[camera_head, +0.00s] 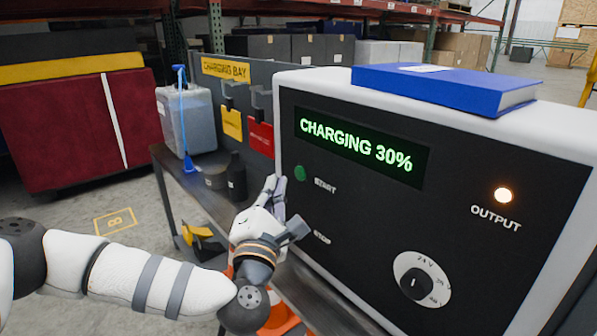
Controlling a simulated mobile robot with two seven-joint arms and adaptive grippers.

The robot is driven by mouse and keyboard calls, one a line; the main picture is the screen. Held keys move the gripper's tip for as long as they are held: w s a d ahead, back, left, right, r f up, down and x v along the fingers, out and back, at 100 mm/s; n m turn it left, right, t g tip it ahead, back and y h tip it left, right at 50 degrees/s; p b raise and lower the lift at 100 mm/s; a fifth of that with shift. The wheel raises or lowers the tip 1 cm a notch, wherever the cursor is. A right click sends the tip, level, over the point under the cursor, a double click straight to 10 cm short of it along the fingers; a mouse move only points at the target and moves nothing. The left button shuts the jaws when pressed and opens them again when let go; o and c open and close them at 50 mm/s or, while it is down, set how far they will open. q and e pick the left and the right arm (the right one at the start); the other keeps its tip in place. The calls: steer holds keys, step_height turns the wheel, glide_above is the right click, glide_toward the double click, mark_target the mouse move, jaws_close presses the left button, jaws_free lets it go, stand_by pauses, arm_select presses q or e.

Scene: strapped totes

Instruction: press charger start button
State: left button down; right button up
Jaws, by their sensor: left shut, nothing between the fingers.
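The charger (450,225) is a white box with a black front panel on the right. Its display (357,146) reads "CHARGING 30%" in green. The green start button (300,173) is at the panel's left, beside the label "START". My left gripper (275,184) is shut and empty, with its fingertips just left of the green button. I cannot tell whether they touch the panel or button. A "STOP" label (322,237) is lower down; any button beside it is hidden by my gripper. The output lamp (503,195) glows orange. My right gripper is not in view.
A blue book (445,88) lies on the charger. A black-and-white dial (421,280) is low on the panel. A translucent jug (187,120) and dark containers (236,177) stand on the bench left of the charger. An orange cone (279,318) is below my gripper.

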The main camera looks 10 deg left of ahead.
arm_select(q)
steer(key=s+a+p, duration=0.1)
steer(key=s+a, duration=0.1)
steer(key=shift+s, duration=0.4)
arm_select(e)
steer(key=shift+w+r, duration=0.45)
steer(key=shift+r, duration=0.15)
